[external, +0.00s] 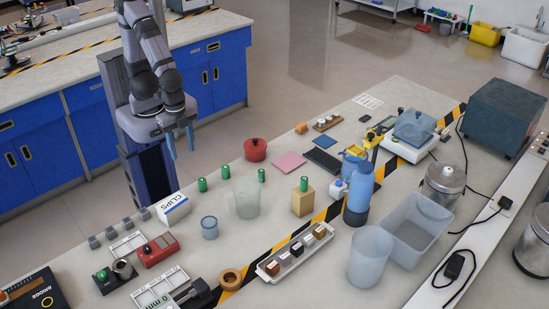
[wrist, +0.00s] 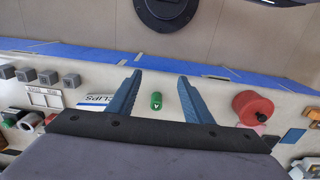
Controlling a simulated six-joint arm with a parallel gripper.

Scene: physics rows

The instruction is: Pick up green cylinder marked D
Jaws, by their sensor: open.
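Several small green cylinders stand upright on the bench in the external view: a left one (external: 202,184), a rear one (external: 225,172) by the frosted beaker, one right of the beaker (external: 262,175), and one on a wooden block (external: 304,184). Their letters are too small to read there, so I cannot tell which is D. My gripper (external: 182,148) is open and empty, raised near the bench's far left edge, apart from all cylinders. In the wrist view, one green cylinder (wrist: 156,101) shows between the open fingers (wrist: 160,76); its white mark looks like an A.
A blue bottle (external: 358,195) and a clear bin (external: 416,230) are farther right.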

